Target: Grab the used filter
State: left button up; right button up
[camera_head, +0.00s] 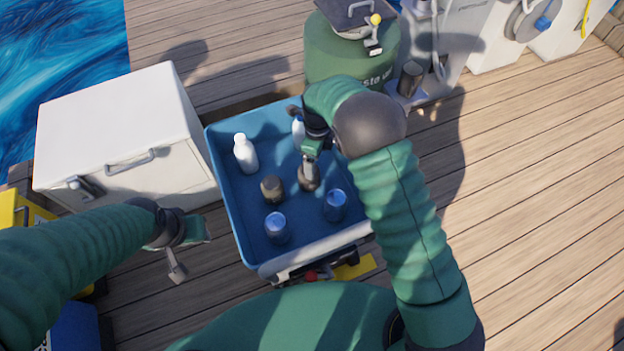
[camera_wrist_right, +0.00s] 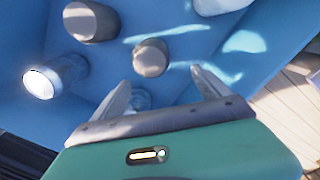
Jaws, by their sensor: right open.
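Two dark, brownish cylindrical filters stand in the blue tray (camera_head: 222,190). One dark filter (camera_head: 272,188) is left of my right gripper (camera_head: 311,168); the other dark filter (camera_head: 309,179) is right below that gripper. Which is the used filter is not marked. In the right wrist view the dark filters (camera_wrist_right: 90,22) (camera_wrist_right: 150,58) stand beyond the fingers. My right gripper (camera_wrist_right: 160,78) is open, with nothing held between its fingers. My left gripper (camera_head: 184,252) hangs over the deck left of the tray; its finger spacing is unclear.
A white chest (camera_head: 120,130), a green drum (camera_head: 345,60) and another dark cylinder (camera_head: 410,78) are nearby. The deck at right is clear.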

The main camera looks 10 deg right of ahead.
aim_at(307, 185)
jog(key=f, duration=0.1)
jog(key=a+f, duration=0.1)
jog(key=f, duration=0.1)
jog(key=a+f+b, duration=0.1)
jog(key=f, duration=0.1)
jog(key=shift+f, duration=0.15)
jog(key=shift+a+f, duration=0.15)
jog(key=shift+f, duration=0.1)
notch_tip(307, 185, down, 5)
jog(key=shift+w+f+b, duration=0.1)
jog(key=shift+w+b, duration=0.05)
jog(key=shift+b, duration=1.1)
jog(key=shift+a+r, duration=0.25)
jog(key=c, duration=0.4)
jog(key=shift+d, duration=0.2)
jog(key=c, duration=1)
pick_arm(q)
jog(key=shift+a+f, duration=0.25)
jog(key=shift+f, duration=0.45)
jog(key=shift+a+f, duration=0.2)
jog(key=shift+f, duration=0.5)
jog(key=shift+a+f, duration=0.25)
jog(key=shift+f, duration=0.45)
pick_arm(e)
jog(key=shift+a, duration=0.1)
jog(key=c, duration=0.4)
